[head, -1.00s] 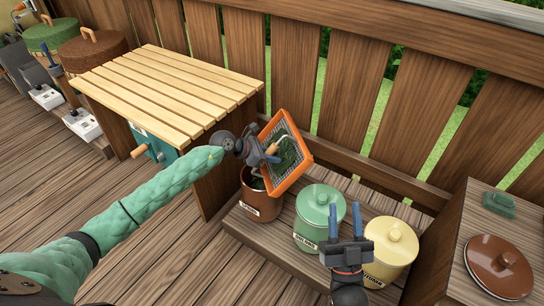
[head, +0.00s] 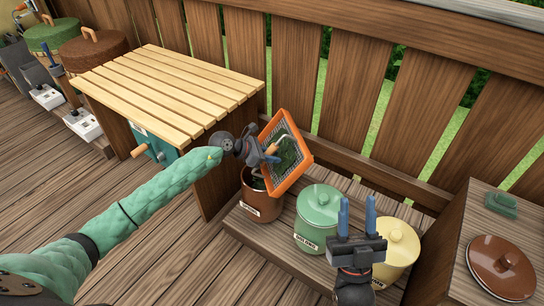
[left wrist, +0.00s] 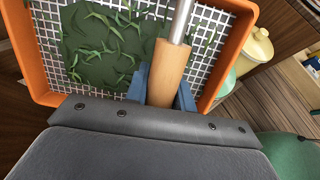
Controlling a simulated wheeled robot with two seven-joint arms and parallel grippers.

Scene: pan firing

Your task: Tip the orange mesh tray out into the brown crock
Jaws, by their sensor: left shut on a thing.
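The orange mesh tray (head: 304,166) is held steeply tilted above the brown crock (head: 262,206), its lower edge near the crock's mouth. Dark green matter and leafy bits (left wrist: 95,45) still lie against the mesh in the left wrist view. My left gripper (head: 270,157) is shut on the tray's wooden handle (left wrist: 168,72), with blue fingers on both sides of it. The crock is open, and some dark green shows at its mouth, partly hidden by tray and gripper. My right gripper (head: 357,214) is open and empty in front of the lidded jars.
A green lidded jar (head: 318,217) and a cream lidded jar (head: 393,246) stand right of the crock on a low wooden shelf (head: 268,246). A slatted table (head: 165,85) is at left. A brown lid (head: 501,268) lies on the right stand. The fence is behind.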

